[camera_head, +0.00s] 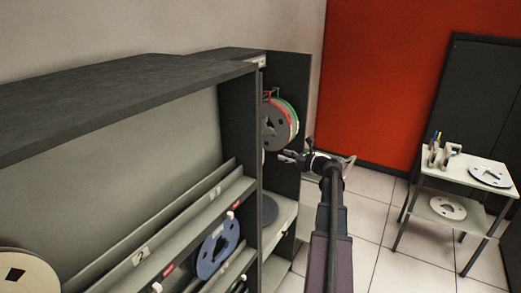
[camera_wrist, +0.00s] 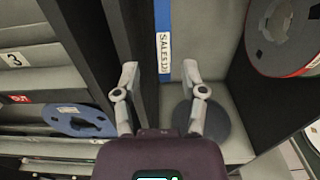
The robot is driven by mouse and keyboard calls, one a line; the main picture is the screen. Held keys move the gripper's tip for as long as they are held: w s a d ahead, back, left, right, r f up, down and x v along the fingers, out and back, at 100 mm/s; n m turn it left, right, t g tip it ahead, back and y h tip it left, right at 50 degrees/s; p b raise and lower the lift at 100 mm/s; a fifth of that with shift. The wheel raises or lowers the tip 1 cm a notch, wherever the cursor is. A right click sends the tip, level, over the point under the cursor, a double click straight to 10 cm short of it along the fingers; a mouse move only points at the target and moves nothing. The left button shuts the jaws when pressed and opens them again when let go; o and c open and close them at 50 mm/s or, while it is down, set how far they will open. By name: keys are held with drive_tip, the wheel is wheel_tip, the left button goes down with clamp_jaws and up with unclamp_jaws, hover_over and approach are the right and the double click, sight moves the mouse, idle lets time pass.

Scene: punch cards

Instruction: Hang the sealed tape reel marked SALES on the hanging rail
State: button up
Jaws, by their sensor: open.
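In the wrist view a narrow blue strip with a white label reading SALES (camera_wrist: 164,55) runs down from the top edge. It looks like the band of a reel seen edge-on; its faces do not show. My gripper (camera_wrist: 160,66) is open, with one finger on each side of the label and visible gaps to both. In the head view my gripper (camera_head: 284,155) is beside the grey cabinet's right bay, just below the hanging reels (camera_head: 279,124), which have red and green bands. The red-banded reel (camera_wrist: 256,40) hangs right of my gripper in the wrist view. The rail is mostly hidden.
A dark disc (camera_head: 269,209) lies on the bay's shelf. A blue reel (camera_head: 217,252) stands in the slotted rack at left, and a cream reel (camera_head: 25,272) is at lower left. A small table (camera_head: 462,165) with reels stands at right. The floor between is clear.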

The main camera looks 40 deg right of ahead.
drive_tip(key=shift+w, duration=0.15)
drive_tip(key=shift+x, duration=5.85)
